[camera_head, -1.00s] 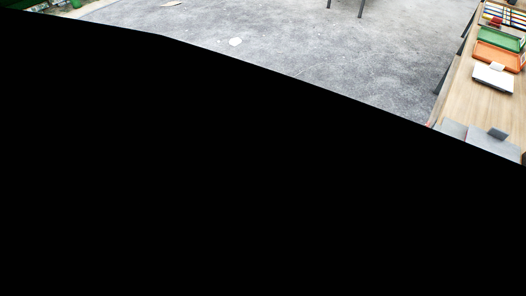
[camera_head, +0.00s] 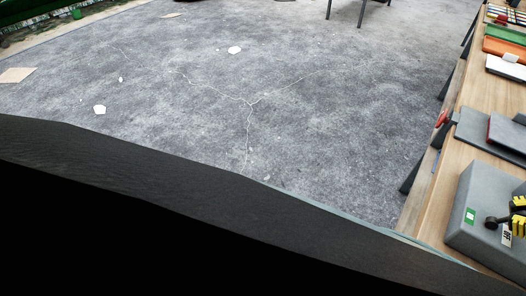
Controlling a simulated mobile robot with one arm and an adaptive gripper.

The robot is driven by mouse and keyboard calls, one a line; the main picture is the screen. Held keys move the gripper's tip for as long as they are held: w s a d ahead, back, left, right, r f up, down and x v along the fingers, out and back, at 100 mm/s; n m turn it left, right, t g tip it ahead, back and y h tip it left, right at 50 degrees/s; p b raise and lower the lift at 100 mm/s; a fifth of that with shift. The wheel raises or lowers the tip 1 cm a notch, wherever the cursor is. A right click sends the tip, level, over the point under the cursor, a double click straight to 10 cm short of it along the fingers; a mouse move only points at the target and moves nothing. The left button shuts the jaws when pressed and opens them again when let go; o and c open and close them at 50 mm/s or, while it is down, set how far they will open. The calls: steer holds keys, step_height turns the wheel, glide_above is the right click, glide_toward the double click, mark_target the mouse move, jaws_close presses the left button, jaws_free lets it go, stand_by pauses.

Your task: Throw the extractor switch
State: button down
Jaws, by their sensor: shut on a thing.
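A grey switch box (camera_head: 478,205) sits on the wooden bench at the lower right, cut off by the right edge. It has a green label on its left part and a small pale label by the lever. A dark lever with a round black knob (camera_head: 491,222) shows on its top. My gripper (camera_head: 518,215) is at the right edge, with yellow-and-black fingers at the lever. It is shut on the lever, though most of the gripper and the grip itself are out of frame. Any on or off marking is too small to read.
The wooden bench (camera_head: 428,215) runs up the right side, with a dark grey slab (camera_head: 485,132), a white-topped item (camera_head: 508,68), an orange tray (camera_head: 505,47) and a green tray (camera_head: 506,33). A large black shape fills the lower left. The grey floor (camera_head: 300,120) is mostly open, with scattered scraps.

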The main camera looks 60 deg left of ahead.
steer(key=shift+f, duration=0.1)
steer(key=c, duration=0.9)
jaws_free()
steer(key=shift+c, duration=0.2)
steer(key=shift+r, duration=0.2)
step_height(320, 180, up, 10)
steer(key=shift+f, duration=0.15)
steer(key=shift+o, duration=0.2)
